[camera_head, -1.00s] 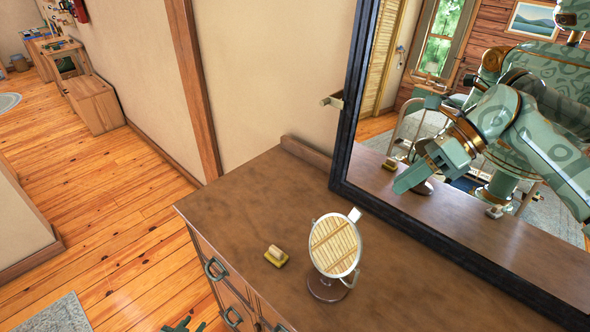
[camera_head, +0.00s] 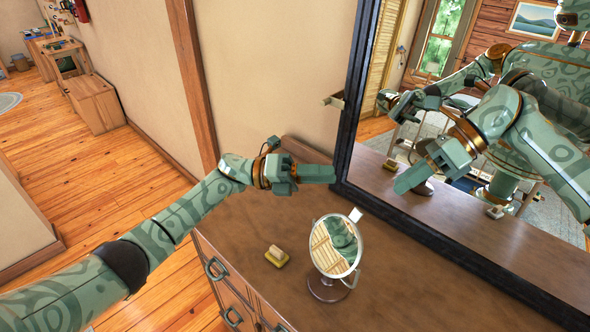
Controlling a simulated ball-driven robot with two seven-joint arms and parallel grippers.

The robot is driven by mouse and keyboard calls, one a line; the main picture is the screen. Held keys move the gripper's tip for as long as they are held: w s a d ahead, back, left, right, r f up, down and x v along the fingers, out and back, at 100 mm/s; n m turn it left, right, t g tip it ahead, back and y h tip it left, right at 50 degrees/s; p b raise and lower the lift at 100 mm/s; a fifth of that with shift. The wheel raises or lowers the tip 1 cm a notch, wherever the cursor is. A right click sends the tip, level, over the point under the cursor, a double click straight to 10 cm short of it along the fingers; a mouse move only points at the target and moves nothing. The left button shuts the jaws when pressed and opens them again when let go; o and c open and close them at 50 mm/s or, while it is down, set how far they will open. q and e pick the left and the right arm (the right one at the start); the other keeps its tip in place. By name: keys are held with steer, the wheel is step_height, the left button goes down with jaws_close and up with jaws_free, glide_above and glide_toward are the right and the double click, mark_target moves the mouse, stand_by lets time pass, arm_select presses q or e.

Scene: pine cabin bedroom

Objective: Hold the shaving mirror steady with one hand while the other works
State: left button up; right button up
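The shaving mirror (camera_head: 333,246), a round tilted glass in a pale rim on a dark round base, stands on the brown dresser top (camera_head: 440,283). Its glass reflects slatted wood and something green. My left gripper (camera_head: 333,174) reaches in from the left and hangs behind the shaving mirror, apart from it. Neither visibly holds anything.
A small yellowish block with a pale top (camera_head: 276,256) lies left of the shaving mirror. A large dark-framed wall mirror (camera_head: 450,250) stands at the dresser's back and reflects my body. The dresser top in front of its frame is mostly clear.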

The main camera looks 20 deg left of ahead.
arm_select(q)
steer(key=s+d+m+g+y, duration=0.1)
steer(key=d+m+g+y, duration=0.2)
steer(key=m, duration=0.3)
steer(key=m+g+y, duration=0.1)
steer(key=m+y, duration=1.2)
glide_toward(313, 233)
steer(key=w+a+r, duration=0.2)
steer(key=w+a, duration=0.1)
steer(key=shift+h, duration=0.3)
steer(key=x, duration=1.5)
steer(key=shift+w+d+f, duration=0.15)
steer(key=shift+d+f, duration=0.1)
steer(key=shift+f, duration=0.1)
